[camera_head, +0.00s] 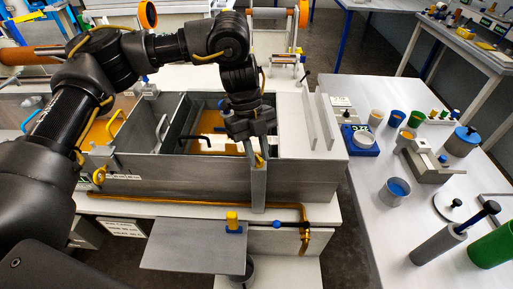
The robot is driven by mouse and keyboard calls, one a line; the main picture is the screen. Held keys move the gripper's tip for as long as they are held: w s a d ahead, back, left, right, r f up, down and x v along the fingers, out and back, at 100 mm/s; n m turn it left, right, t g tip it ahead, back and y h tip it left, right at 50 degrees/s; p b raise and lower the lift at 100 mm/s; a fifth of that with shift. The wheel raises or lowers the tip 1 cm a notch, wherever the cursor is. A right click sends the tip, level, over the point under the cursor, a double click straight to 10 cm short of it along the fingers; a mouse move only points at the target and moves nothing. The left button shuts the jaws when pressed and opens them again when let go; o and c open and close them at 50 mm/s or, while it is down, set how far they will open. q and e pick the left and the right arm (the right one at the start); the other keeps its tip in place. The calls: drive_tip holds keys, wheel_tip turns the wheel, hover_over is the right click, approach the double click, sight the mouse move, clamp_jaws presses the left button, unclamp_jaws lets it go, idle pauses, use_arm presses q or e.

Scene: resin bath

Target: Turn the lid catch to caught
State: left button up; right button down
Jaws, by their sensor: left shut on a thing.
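The resin bath (200,172) is a grey metal tank with open compartments and amber liquid inside. My left gripper (257,154) reaches down over its front wall, right of the middle. The gripper is shut on a small yellow piece (260,161), which looks like the lid catch, at the top of a grey upright strip (258,188) on the front wall. The fingers hide most of this piece, so I cannot tell which way it is turned. My right gripper is not in view.
A brass pipe (285,206) runs along the bath's front. A grey shelf (190,246) with a yellow-topped blue block (233,222) juts out below. At right, a white table (385,225) carries cups, a blue scale (361,141) and a green cylinder (492,247). Dark floor lies between.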

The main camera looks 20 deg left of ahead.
use_arm(q)
drive_tip(key=m+y+p, duration=0.1)
drive_tip(key=m+p, duration=0.1)
drive_tip(key=m, duration=0.1)
drive_tip(key=shift+d+r+g, duration=0.1)
drive_tip(key=shift+r+g, duration=0.05)
drive_tip(key=shift+g, duration=0.25)
drive_tip(key=shift+m+y+p, duration=0.3)
drive_tip(key=shift+m+p, duration=0.4)
drive_tip(key=shift+m, duration=0.3)
drive_tip(key=shift+f, duration=0.2)
drive_tip(key=o, duration=0.6)
drive_tip(key=shift+o, duration=0.2)
drive_tip(key=shift+w, duration=0.1)
drive_tip(key=b+v, duration=0.1)
drive_tip(key=v, duration=0.9)
drive_tip(key=shift+w+r, duration=0.2)
drive_tip(key=shift+r, duration=0.15)
